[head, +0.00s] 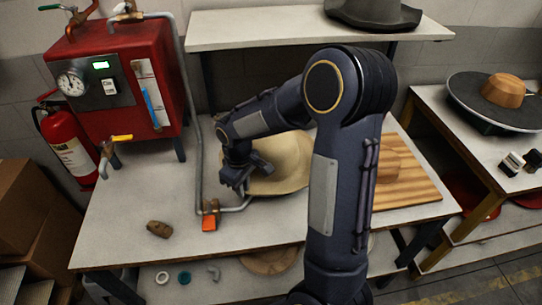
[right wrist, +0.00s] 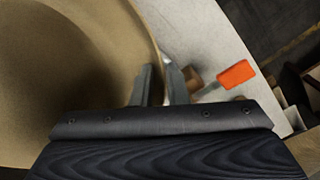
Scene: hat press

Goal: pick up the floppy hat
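The floppy hat (head: 283,168) is tan with a wide brim and lies on the white worktable, partly hidden behind my right arm. My right gripper (head: 237,187) is at the left front edge of its brim, pointing down. In the right wrist view the hat (right wrist: 75,60) fills the left side, and its brim edge runs between the two close-set fingers (right wrist: 162,85). The fingers look shut on the brim, which is on the table side of the view. My left gripper is not in view.
A pipe with an orange-handled valve (head: 209,224) is close to my right gripper; the handle also shows in the right wrist view (right wrist: 237,74). A brown cork-like piece (head: 159,229) lies front left. A striped wooden board (head: 415,186) is right. A red boiler (head: 122,85) stands behind.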

